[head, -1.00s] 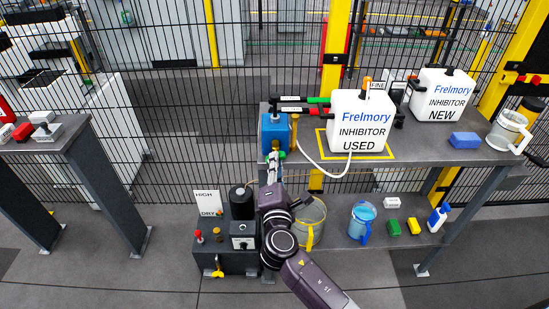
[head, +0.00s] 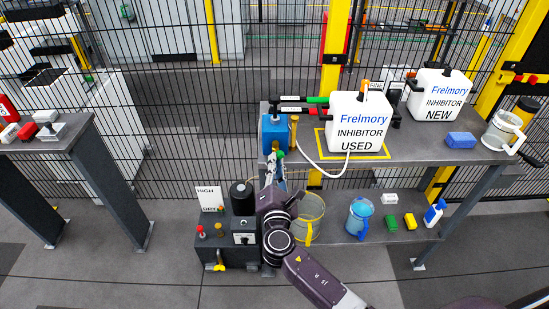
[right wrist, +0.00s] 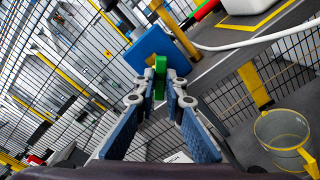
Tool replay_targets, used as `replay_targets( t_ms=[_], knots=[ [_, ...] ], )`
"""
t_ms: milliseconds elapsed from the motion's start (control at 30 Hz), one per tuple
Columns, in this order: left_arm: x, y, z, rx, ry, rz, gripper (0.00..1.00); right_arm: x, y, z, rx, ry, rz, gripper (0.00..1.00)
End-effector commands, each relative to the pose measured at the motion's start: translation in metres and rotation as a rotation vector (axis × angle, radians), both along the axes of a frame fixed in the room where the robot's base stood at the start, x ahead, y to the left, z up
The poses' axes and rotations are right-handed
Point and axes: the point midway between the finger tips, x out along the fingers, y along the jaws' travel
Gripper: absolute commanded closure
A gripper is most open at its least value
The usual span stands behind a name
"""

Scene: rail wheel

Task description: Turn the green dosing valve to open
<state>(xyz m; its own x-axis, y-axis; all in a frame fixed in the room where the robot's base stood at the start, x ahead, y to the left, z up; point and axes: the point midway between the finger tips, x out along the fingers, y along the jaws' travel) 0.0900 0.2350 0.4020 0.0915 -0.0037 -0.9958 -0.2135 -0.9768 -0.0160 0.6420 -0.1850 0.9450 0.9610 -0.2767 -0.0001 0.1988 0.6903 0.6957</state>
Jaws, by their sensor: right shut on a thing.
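The green dosing valve (right wrist: 160,66) sits on the front of the blue box (right wrist: 158,47) in the right wrist view. In the head view, the valve (head: 280,153) is a small green spot below the blue box (head: 274,131), partly hidden by my gripper. My right gripper (head: 273,162) reaches up to it from below. In the right wrist view, the gripper's (right wrist: 160,84) fingertips are closed in on both sides of the green handle. How far the valve is turned cannot be told. My left gripper is not in view.
The white USED canister (head: 359,125) stands right of the blue box, with a white hose (head: 318,173) between. The NEW canister (head: 436,97) is further right. Below are a dark control unit (head: 225,243), a yellow-rimmed clear container (head: 309,222) and a blue jug (head: 359,217).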

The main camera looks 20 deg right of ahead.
Motion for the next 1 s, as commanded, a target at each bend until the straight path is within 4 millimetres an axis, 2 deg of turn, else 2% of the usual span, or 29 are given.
replay_targets(
  t_ms=[367, 800, 1000],
  knots=[
    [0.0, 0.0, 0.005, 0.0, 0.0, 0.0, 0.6, 0.0, 0.0, 0.0, -0.03, 0.012, 0.001, 1.0],
    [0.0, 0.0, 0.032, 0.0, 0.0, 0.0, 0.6, -0.001, 0.001, 0.0, -0.305, 0.092, 0.001, 1.0],
    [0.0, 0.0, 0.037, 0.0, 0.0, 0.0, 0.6, -0.001, 0.0, -0.002, -0.381, 0.114, 0.001, 1.0]
  ],
)
